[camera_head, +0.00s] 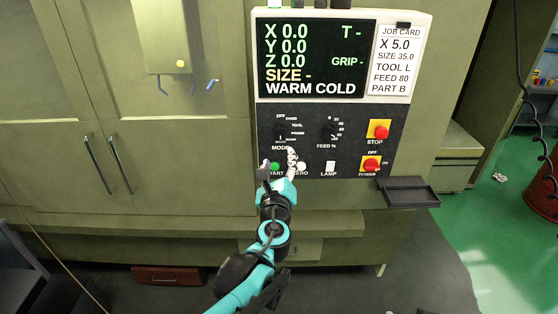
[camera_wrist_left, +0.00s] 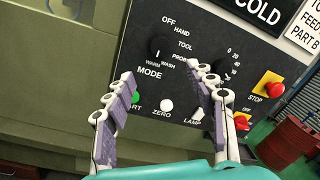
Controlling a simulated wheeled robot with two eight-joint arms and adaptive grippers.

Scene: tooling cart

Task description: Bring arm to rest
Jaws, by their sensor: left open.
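My left arm (camera_head: 272,232) is teal and black and reaches up from the bottom of the head view to the control panel (camera_head: 350,110). Its left gripper (camera_head: 278,165) is in front of the lower left of the panel, by the green START button (camera_head: 275,167) and the white ZERO button (camera_head: 301,166). In the wrist view the gripper (camera_wrist_left: 165,90) is open and empty, its padded fingers spread. The ZERO button (camera_wrist_left: 166,105) shows between them. Whether a finger touches the panel cannot be told. My right gripper is in neither view.
The panel has a MODE knob (camera_wrist_left: 159,47), a yellow-backed STOP button (camera_head: 379,130) and a POWER button (camera_head: 371,165). A dark tray (camera_head: 407,191) juts out at the lower right. Green cabinets (camera_head: 100,150) stand left. Open green floor (camera_head: 490,225) lies right, with a red drum (camera_head: 542,195).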

